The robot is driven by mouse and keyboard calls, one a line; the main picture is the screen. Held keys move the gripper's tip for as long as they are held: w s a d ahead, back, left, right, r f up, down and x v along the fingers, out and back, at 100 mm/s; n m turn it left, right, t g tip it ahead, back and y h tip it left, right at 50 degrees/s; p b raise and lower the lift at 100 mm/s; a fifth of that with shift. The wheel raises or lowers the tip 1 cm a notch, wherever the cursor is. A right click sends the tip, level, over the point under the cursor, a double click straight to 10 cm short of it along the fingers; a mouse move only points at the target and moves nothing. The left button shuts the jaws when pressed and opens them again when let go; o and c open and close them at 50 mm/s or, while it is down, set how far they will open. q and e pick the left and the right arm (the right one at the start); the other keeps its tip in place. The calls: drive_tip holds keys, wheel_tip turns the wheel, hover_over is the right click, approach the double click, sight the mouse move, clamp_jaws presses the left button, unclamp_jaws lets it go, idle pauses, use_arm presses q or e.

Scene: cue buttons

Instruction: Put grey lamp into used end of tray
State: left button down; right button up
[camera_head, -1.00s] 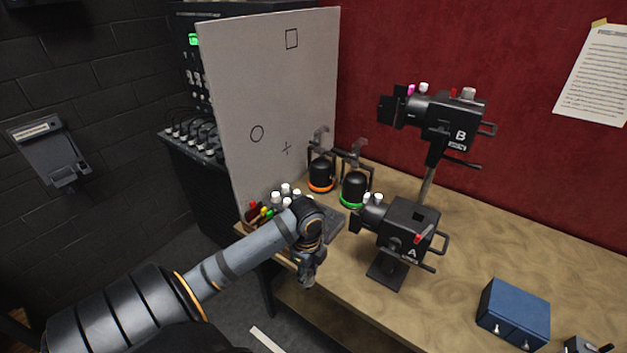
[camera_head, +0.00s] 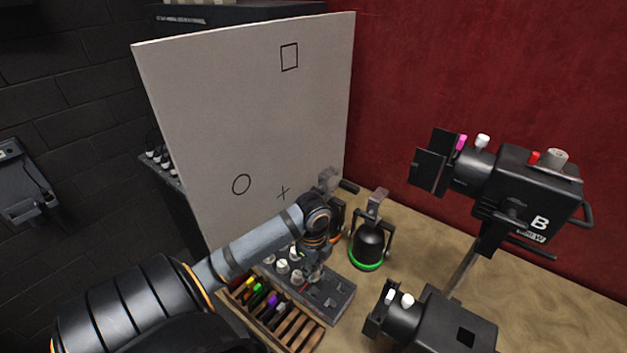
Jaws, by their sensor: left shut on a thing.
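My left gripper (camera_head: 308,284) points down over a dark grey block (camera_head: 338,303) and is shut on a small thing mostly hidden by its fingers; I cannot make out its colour. White-topped pieces (camera_head: 283,267) stand in the block's left part, and its right part shows empty recesses. A wooden tray (camera_head: 318,340) lies in front of the block. Its left end holds coloured pieces (camera_head: 256,293), and its right slots are empty. My right gripper is out of view.
A white board (camera_head: 215,110) stands behind the block. A black lamp with a green ring (camera_head: 369,245) stands to the right, and an orange-ringed one is partly hidden by my arm. Housing A (camera_head: 440,325) is at lower right. Bare table lies between them.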

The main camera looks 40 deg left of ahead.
use_arm(q)
drive_tip(key=shift+w+a+f+b, duration=0.15)
drive_tip(key=shift+f+b, duration=0.1)
drive_tip(key=shift+f, duration=0.25)
drive_tip(key=shift+w+d+f+b, duration=0.1)
drive_tip(key=shift+w+f+b, duration=0.1)
drive_tip(key=shift+f, duration=0.25)
drive_tip(key=f, duration=0.1)
drive_tip(key=f+b, duration=0.1)
drive_tip(key=w+a+f+b, duration=0.1)
drive_tip(key=shift+s+d, duration=0.2)
drive_tip(key=shift+s, duration=0.05)
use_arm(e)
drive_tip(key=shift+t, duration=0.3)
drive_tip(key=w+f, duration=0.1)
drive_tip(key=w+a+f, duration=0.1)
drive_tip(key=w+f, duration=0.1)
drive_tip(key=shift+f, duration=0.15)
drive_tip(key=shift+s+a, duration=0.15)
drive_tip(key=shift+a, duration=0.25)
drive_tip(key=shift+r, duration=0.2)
use_arm(q)
drive_tip(key=shift+f, duration=0.15)
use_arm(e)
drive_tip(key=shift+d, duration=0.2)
